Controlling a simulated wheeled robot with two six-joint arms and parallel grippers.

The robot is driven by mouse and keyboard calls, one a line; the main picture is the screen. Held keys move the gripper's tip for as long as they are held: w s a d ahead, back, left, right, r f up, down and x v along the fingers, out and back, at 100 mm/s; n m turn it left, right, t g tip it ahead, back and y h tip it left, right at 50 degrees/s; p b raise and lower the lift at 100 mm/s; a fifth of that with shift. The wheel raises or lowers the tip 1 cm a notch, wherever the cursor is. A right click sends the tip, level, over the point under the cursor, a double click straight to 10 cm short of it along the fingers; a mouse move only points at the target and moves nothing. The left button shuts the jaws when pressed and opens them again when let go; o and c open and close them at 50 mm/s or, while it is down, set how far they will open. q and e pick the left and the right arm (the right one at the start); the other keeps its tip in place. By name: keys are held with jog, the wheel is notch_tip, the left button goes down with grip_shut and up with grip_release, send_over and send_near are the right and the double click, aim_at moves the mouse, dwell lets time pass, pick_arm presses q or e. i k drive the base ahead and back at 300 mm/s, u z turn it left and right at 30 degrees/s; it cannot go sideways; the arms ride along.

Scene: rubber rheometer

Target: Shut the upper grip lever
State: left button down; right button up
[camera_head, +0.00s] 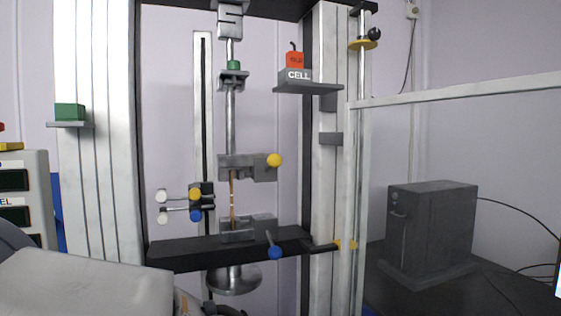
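The upper grip (237,167) is a grey metal block hanging on the vertical rod of the test frame. Its lever (274,160) ends in a yellow ball and sticks out to the right, roughly level. A thin orange-brown strip (232,190) runs upright from the upper grip to the lower grip (248,229). The lower grip's lever ends in a blue ball (275,252) and points down toward the front. A pale link of my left arm fills the lower left corner; no fingertips can be made out there. My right gripper does not show.
A black crossbeam (185,251) spans below the grips. Left of them are small yellow, blue and white knobs (195,194). A pale column (100,200) stands left. A pale horizontal bar (460,92) crosses at right, before a dark box (430,230).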

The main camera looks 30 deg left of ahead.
aim_at(275, 160)
jog(key=z, duration=1)
jog(key=k, duration=1.3)
jog(key=u, duration=1.5)
jog(key=i, duration=1)
